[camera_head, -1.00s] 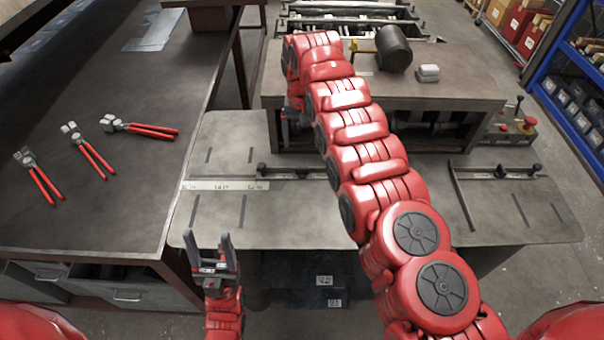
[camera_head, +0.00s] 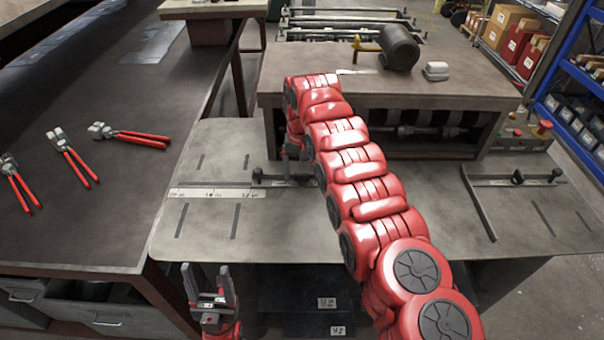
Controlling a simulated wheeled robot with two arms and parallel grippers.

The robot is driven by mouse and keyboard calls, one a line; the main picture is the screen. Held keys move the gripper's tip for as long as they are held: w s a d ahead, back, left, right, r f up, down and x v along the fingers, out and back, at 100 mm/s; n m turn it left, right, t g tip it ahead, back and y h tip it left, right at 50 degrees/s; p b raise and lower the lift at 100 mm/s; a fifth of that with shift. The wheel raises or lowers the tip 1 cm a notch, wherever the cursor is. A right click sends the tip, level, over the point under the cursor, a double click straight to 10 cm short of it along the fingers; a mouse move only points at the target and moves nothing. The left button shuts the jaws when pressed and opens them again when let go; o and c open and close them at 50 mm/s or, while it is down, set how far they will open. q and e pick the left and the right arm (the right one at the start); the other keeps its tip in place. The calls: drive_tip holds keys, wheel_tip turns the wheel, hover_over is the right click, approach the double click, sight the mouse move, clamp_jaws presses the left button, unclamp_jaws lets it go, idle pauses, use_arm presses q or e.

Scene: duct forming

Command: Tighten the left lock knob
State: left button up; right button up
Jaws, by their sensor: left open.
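The left guide bar (camera_head: 275,180) lies on the grey metal table beside a white ruler strip. A small dark knob (camera_head: 257,173) stands at its left end. My right arm reaches from the lower right, and its gripper (camera_head: 294,158) points down over the right part of this bar, hiding what is there. Its fingers are small and partly covered by the arm, so I cannot tell whether they are open or touching anything. My left gripper (camera_head: 210,285) is open and empty, pointing up in front of the table's near edge.
A right guide bar (camera_head: 487,182) with dark knobs lies on the table's right side. A raised bench (camera_head: 350,90) with a dark cylinder (camera_head: 398,48) stands behind. A dark workbench (camera_head: 90,190) with several red-handled tools is at left. Blue shelving (camera_head: 570,80) is at right.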

clamp_jaws()
drive_tip(key=shift+s+m, duration=0.1)
drive_tip(key=shift+m, duration=0.3)
drive_tip(key=shift+f+m, duration=0.15)
drive_tip(key=shift+m, duration=0.75)
drive_tip(key=shift+o, duration=0.4)
unclamp_jaws()
drive_tip(key=shift+r, duration=0.2)
